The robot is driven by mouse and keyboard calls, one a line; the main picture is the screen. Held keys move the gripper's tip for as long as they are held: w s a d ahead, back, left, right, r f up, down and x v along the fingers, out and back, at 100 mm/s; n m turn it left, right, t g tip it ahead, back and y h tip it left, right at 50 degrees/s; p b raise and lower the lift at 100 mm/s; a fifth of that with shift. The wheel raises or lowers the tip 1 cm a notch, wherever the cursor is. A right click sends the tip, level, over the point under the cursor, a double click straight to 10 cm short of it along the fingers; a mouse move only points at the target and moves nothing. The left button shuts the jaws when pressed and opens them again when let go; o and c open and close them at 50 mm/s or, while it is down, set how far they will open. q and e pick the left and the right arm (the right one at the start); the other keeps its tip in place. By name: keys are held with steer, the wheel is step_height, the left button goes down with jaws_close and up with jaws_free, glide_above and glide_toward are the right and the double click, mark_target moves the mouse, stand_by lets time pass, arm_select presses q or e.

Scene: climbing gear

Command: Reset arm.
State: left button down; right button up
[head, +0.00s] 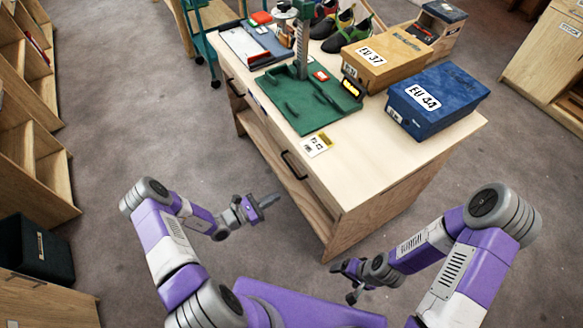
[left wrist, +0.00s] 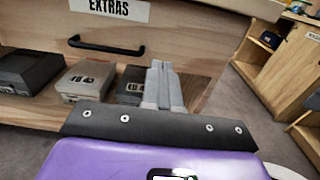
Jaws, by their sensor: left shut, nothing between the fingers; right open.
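My left gripper (head: 268,200) is shut and empty. It hangs over the floor, in front of the table and apart from it. In the left wrist view its two fingers (left wrist: 163,85) are together, with the drawer front marked EXTRAS behind them. My right gripper (head: 343,280) is open and empty, low near the table's near corner in the head view. Both arms are bent, with the grippers below the table top (head: 400,152).
The table bears a green foot-measuring board (head: 295,105), a brown EU 37 box (head: 395,65), a blue EU 44 box (head: 455,95) and several shoes. A drawer handle (left wrist: 105,47) juts from its front. Grey boxes (left wrist: 85,82) sit on the shelf below.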

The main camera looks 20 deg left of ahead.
arm_select(q)
steer(key=s+d+f+m+g+h, duration=0.1)
steer(key=s+d+m+g+h, duration=0.1)
steer(key=s+d+m+g, duration=0.55)
steer(key=s+d+f+m+g+y, duration=0.1)
steer(key=s+d+m+g+y, duration=0.2)
steer(key=s+m+y, duration=0.7)
steer(key=m+g, duration=0.2)
steer(key=m, duration=0.5)
steer(key=shift+s+f, duration=0.25)
steer(key=shift+s, duration=0.15)
